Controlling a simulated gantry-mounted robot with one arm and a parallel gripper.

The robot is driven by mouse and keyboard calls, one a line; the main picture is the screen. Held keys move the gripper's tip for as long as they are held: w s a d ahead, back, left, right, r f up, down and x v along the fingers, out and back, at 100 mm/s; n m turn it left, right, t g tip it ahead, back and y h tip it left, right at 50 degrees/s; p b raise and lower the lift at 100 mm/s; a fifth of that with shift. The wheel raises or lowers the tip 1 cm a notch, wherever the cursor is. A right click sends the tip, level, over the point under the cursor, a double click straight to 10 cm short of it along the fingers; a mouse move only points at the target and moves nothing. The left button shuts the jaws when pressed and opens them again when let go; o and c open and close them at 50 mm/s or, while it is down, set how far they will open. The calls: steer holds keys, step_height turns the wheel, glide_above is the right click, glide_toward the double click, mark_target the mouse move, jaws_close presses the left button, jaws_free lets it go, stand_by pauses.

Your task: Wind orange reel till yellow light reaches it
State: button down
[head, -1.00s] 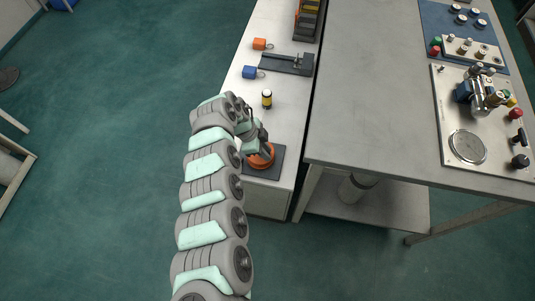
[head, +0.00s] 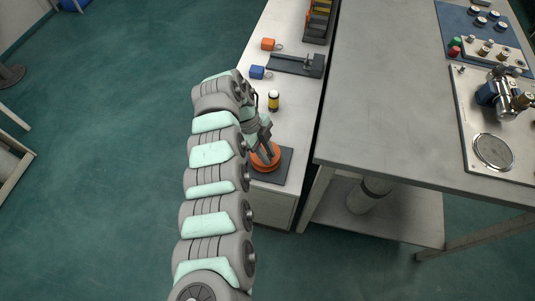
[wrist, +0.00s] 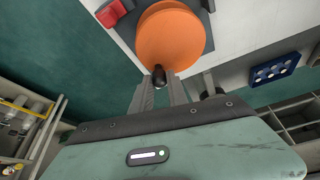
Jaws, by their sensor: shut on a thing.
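The orange reel (head: 262,161) sits on a dark square plate (head: 278,176) at the near end of the white bench. In the wrist view the reel (wrist: 171,38) fills the top middle. My gripper (head: 266,150) is at the reel. In the wrist view my gripper (wrist: 162,82) is shut on the reel's small black knob (wrist: 159,75) at the rim. A small cylinder with a yellow band (head: 273,101), which looks like the yellow light, stands upright beyond the reel, apart from it. Any line between them is too small to make out.
A grey metal table (head: 390,110) with a valve panel (head: 493,152) stands to the right. Open green floor lies left.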

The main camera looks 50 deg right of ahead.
steer(key=shift+w+f, duration=0.1)
steer(key=c, duration=1.3)
jaws_free()
steer(key=d+p+v, duration=0.1)
steer(key=p+v, duration=0.1)
steer(key=v, duration=0.9)
steer(key=shift+a+p, duration=0.35)
steer(key=shift+a, duration=0.15)
